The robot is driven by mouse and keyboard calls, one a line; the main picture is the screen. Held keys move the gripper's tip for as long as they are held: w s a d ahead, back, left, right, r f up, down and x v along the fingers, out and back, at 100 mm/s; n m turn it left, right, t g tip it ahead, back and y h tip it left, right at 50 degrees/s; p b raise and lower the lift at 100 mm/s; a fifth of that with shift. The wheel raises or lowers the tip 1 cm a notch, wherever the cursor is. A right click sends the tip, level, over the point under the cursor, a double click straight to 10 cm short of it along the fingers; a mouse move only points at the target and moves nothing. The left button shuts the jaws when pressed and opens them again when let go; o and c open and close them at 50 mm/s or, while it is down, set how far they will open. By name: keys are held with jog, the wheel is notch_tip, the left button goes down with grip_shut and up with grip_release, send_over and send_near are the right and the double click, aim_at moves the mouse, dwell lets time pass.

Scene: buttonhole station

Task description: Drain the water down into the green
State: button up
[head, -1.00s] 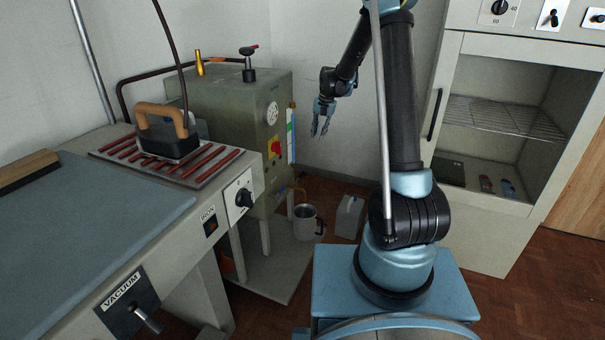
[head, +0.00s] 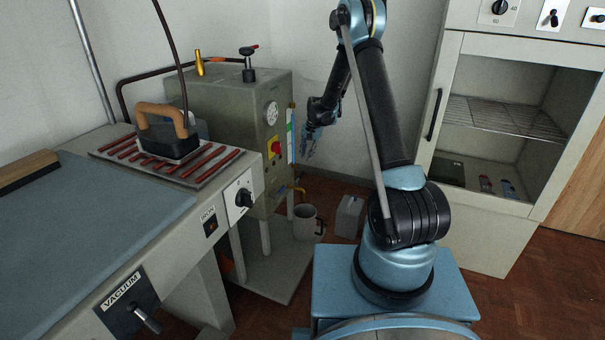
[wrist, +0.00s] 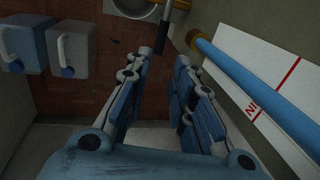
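The grey-green boiler (head: 225,110) stands by the wall with a narrow level gauge (head: 290,138) on its right edge. In the wrist view its blue sight tube (wrist: 255,85) runs beside a white plate (wrist: 285,75) with red lines. No green band is clear to me, and the water level is not readable. A small brass tap (head: 300,190) shows low on the boiler, above a metal mug (head: 307,222) on the lower shelf. A dark lever (wrist: 165,37) shows in the wrist view. My gripper (head: 309,150) is open and empty, just right of the gauge; its fingers (wrist: 163,85) are apart.
An iron (head: 168,137) rests on the ironing station at left. An open cabinet (head: 497,130) stands right.

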aim_at(302, 173)
jog(key=f, duration=0.3)
jog(key=a+f, duration=0.1)
jog(key=f, duration=0.3)
jog(key=a+f, duration=0.1)
jog(key=f, duration=0.2)
jog(key=shift+w+f, duration=0.3)
jog(key=shift+w, duration=0.05)
